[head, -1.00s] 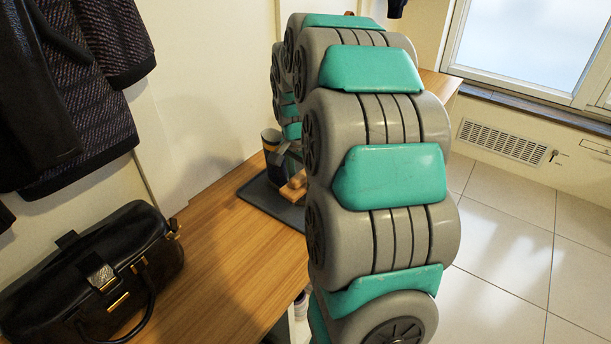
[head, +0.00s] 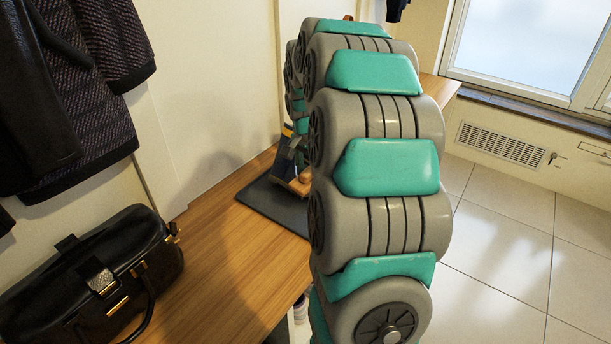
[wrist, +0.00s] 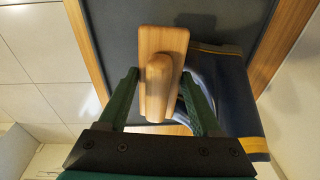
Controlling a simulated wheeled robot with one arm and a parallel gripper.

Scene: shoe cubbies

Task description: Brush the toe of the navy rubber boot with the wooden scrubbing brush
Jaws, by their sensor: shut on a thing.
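In the wrist view the wooden scrubbing brush (wrist: 173,45) is between the fingers of my gripper (wrist: 160,92), which is shut on its rounded handle. The brush is held over the dark tray; its bristles are hidden beneath the wooden block. The navy rubber boot (wrist: 235,95), with a yellow band, is right beside the brush and the right finger. Whether brush and boot touch I cannot tell. In the head view my arm covers most of this; only a bit of the boot (head: 287,131) and a piece of the brush's wood (head: 297,187) show.
The dark tray (head: 268,207) lies on the wooden bench (head: 225,240). A black handbag (head: 95,275) sits at the bench's near left, and dark coats (head: 85,90) hang above it. The bench between bag and tray is clear. Open tiled floor (head: 500,245) lies to the right.

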